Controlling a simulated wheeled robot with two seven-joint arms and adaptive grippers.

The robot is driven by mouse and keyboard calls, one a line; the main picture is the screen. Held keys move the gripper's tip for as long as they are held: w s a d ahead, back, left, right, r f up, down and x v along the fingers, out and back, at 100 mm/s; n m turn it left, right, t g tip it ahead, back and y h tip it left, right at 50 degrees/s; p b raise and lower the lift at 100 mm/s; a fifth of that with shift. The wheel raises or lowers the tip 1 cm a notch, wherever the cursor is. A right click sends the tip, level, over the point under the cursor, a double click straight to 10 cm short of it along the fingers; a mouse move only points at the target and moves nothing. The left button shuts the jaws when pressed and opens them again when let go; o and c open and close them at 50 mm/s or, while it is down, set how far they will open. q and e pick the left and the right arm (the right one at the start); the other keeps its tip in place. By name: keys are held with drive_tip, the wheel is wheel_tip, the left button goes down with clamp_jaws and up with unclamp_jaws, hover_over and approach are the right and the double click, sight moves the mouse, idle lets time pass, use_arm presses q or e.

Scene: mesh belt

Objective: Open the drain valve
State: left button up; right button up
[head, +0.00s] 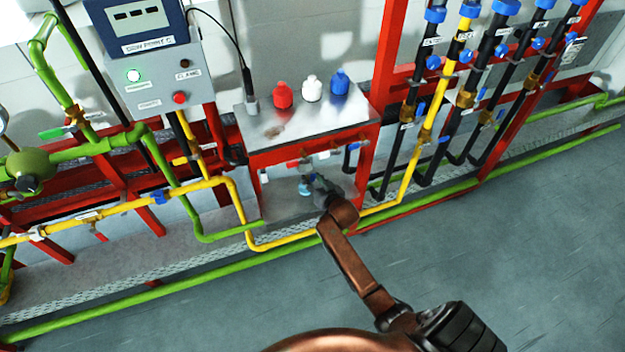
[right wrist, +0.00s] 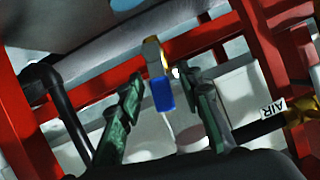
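A valve with a brass body and a blue handle (right wrist: 164,95) shows in the right wrist view, hanging below a grey pipe. I cannot read a label that names it as the drain valve. My right gripper (right wrist: 170,110) is open, its two dark green fingers apart, with the blue handle showing between and beyond them. I cannot tell if either finger touches it. In the head view my right gripper (head: 325,192) is at the front of the red-framed metal stand, beside a small light-blue part (head: 305,187). My left gripper is not in view.
Red, white and blue caps (head: 312,88) stand on the stand's top (head: 300,122). Yellow pipe (head: 285,243) and green pipe run low in front. Several vertical pipes with blue valves (head: 433,62) stand right. A control box (head: 150,60) is at left. The grey floor (head: 520,230) is clear.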

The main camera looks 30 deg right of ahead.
clamp_jaws()
drive_tip(key=shift+a+r+n+p, duration=0.3)
drive_tip(key=shift+n+p, duration=0.1)
drive_tip(key=shift+p, duration=0.45)
drive_tip(key=shift+a+f+n+h, duration=0.1)
drive_tip(key=shift+f+n+h, duration=0.15)
drive_tip(key=shift+n+h, duration=0.2)
drive_tip(key=shift+o, duration=0.3)
unclamp_jaws()
